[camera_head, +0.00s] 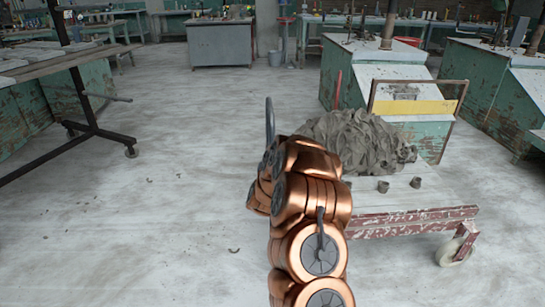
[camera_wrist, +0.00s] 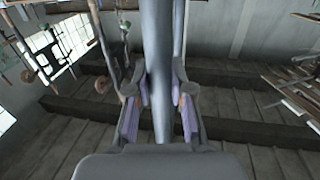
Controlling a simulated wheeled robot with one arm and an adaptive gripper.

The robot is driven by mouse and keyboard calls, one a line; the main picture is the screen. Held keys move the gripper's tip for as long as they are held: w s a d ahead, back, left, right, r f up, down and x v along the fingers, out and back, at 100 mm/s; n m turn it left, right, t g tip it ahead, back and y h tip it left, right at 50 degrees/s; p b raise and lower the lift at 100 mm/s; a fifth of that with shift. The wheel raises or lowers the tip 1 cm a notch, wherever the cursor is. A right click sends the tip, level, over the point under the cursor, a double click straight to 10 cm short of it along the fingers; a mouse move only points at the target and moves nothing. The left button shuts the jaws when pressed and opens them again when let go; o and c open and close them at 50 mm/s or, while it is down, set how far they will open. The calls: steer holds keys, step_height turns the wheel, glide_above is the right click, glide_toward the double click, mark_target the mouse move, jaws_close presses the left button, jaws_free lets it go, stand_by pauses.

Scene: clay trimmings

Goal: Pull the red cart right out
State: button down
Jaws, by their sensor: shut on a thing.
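The red cart (camera_head: 415,219) is a low flatbed with a chipped red edge and a pale caster at its front right. A heap of grey clay (camera_head: 362,138) lies on its bed, with several small clay lumps in front. A grey upright handle bar (camera_head: 270,121) rises at the cart's left, behind my copper-coloured arm. My gripper (camera_wrist: 161,92) is shut on a grey bar (camera_wrist: 158,30) in the wrist view, with a padded finger on each side. In the head view my arm hides the gripper and the cart's left part.
Green machines (camera_head: 376,62) stand close behind the cart, with another machine (camera_head: 490,85) at the right. A dark wheeled rack (camera_head: 90,115) stands at the left. A grey cabinet (camera_head: 221,44) is at the back. The pale floor (camera_head: 150,230) at left and front is open, with small scraps.

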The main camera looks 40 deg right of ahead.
steer(key=c, duration=1)
jaws_free()
steer(key=shift+s+d, duration=0.1)
steer(key=shift+v, duration=6.05)
